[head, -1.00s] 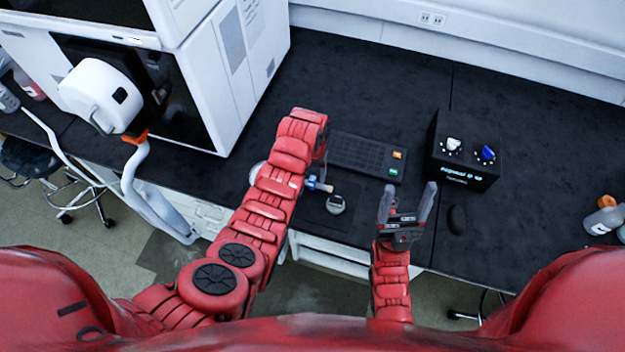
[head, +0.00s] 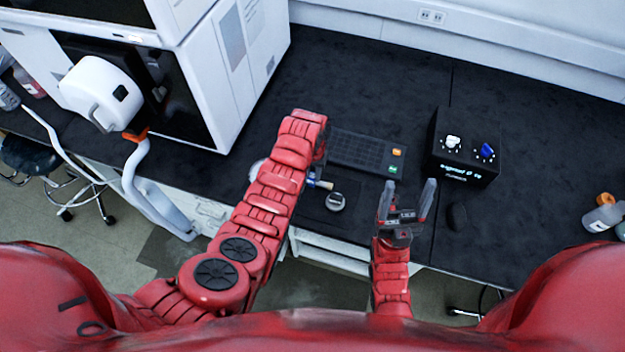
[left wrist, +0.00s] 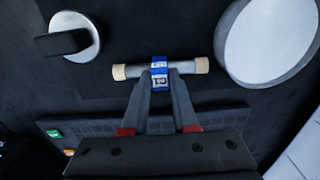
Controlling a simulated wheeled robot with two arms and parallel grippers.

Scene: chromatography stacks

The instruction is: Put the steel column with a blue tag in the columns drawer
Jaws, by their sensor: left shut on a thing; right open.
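The steel column (left wrist: 193,67) has pale end caps and a blue tag (left wrist: 159,72) around its middle. It lies level across the tips of my left gripper (left wrist: 161,82), which is shut on it at the tag. In the head view, the column (head: 320,184) shows as a small piece with blue beside my left arm, just above the bench; the arm hides most of that gripper. My right gripper (head: 408,192) is open and empty, over the bench's front edge. White drawer fronts (head: 330,252) show under the bench; I cannot tell which is the columns drawer.
A dark keypad panel (head: 355,152) with orange and green buttons lies on the bench. A round metal-topped item (head: 336,201) sits in front of it. A black box with knobs (head: 463,165) and a dark mouse-like object (head: 457,216) are to the right. A large white instrument (head: 225,75) stands left.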

